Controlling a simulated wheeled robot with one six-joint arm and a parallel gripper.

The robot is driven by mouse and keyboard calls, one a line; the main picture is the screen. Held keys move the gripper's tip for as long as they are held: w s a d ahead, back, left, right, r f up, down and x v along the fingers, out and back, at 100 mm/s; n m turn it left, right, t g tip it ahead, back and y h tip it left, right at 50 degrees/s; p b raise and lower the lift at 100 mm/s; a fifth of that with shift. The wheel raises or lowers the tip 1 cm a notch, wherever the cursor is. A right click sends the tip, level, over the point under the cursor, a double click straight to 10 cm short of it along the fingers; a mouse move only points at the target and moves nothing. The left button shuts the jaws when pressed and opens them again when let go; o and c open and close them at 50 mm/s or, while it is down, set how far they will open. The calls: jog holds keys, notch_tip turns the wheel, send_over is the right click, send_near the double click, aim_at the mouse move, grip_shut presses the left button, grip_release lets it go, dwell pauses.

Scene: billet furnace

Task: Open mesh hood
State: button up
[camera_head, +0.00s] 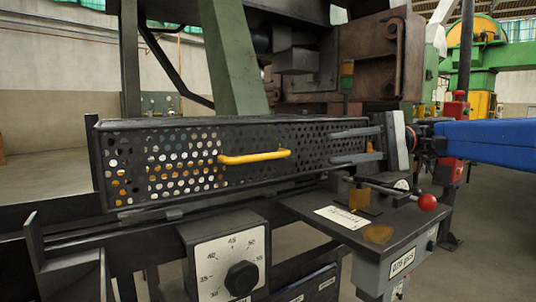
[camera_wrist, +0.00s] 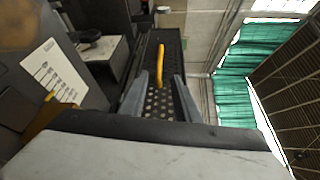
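The mesh hood (camera_head: 190,160) is a long dark box with a perforated front and a flat top, and it looks closed. A yellow bar handle (camera_head: 255,156) is fixed across its front. The hood (camera_wrist: 168,42) and handle (camera_wrist: 161,65) also show in the wrist view. My gripper (camera_head: 332,147) is open and empty, its two grey fingers pointing left along the hood front. Its fingertips are to the right of the handle and apart from it. In the wrist view, the handle lies ahead, roughly between the fingers (camera_wrist: 161,88).
Below the gripper is a bench plate (camera_head: 315,205) with a white paper (camera_head: 342,217) and a lever with a red knob (camera_head: 427,202). A dial box (camera_head: 228,260) is below the hood. A green post (camera_head: 232,60) rises behind it.

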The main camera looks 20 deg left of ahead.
aim_at(270, 156)
jog(key=x, duration=1.7)
jog(key=shift+s+a+f, duration=0.1)
jog(key=shift+s, duration=0.1)
grip_shut()
